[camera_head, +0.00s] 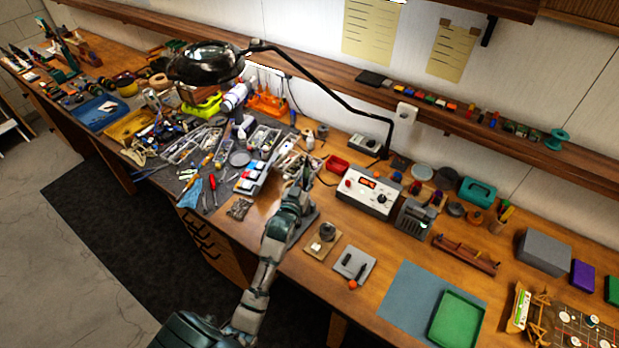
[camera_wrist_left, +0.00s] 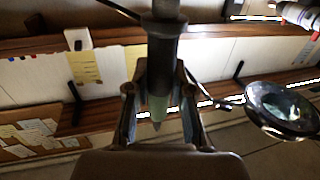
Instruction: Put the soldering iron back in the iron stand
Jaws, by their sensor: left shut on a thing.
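My left gripper (camera_head: 301,168) is above the bench, left of the soldering station (camera_head: 368,190) with its red display. In the left wrist view the gripper (camera_wrist_left: 160,98) is shut on a dark, upright, tapered cylinder, which looks like the soldering iron (camera_wrist_left: 165,50). Its narrow end points down in that picture, between the fingers. In the head view the iron is too small to make out. A grey base (camera_head: 307,216), partly hidden behind my left arm, may belong to the iron stand; I cannot tell for sure. My right gripper is in neither view.
A magnifier lamp (camera_head: 207,64) reaches over the bench from behind. Tools and parts trays crowd the left. A wooden block with a dark round piece (camera_head: 326,232) and a light plate (camera_head: 353,265) lie right of my arm. A blue mat (camera_head: 405,295) has bare room.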

